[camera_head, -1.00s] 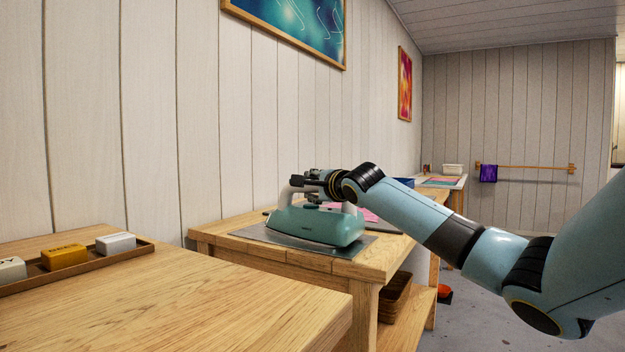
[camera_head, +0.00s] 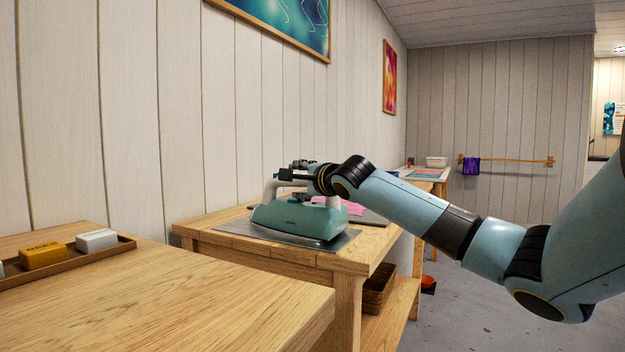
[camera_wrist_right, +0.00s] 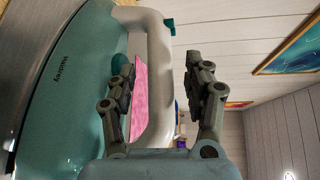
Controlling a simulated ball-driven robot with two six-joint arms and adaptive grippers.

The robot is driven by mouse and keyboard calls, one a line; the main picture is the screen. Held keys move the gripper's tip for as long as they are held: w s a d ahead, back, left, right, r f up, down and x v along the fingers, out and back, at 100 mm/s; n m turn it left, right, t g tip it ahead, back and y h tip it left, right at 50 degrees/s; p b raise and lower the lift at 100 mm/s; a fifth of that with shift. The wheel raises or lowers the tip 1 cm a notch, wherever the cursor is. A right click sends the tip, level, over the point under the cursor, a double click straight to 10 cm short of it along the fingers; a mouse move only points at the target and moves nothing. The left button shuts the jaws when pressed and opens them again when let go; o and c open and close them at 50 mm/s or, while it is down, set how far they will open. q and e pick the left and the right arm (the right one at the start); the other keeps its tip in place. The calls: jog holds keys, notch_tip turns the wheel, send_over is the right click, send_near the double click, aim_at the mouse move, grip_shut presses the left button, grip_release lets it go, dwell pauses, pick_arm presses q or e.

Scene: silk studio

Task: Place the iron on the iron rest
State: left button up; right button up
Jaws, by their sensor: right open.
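The iron (camera_head: 300,218), a teal body with a white handle, sits upright on a flat grey metal plate (camera_head: 345,241) on the wooden table. The plate looks like the iron rest. My right gripper (camera_head: 289,173) is at the handle, above the body. In the right wrist view, the iron (camera_wrist_right: 62,85) fills the left side, and the open right gripper (camera_wrist_right: 161,62) has its fingers spread, with part of the white handle (camera_wrist_right: 157,50) showing between them. I cannot tell whether a finger touches it. My left gripper is not in view.
A nearer wooden table (camera_head: 190,300) holds a tray (camera_head: 125,245) with small yellow and white blocks. A dark board with pink cloth (camera_head: 352,207) lies behind the iron. A basket (camera_head: 378,290) stands on the lower shelf. Open floor (camera_head: 480,320) lies to the right.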

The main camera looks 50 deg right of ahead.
jog(key=p+v, duration=0.3)
jog(key=v, duration=0.7)
dwell(0.3)
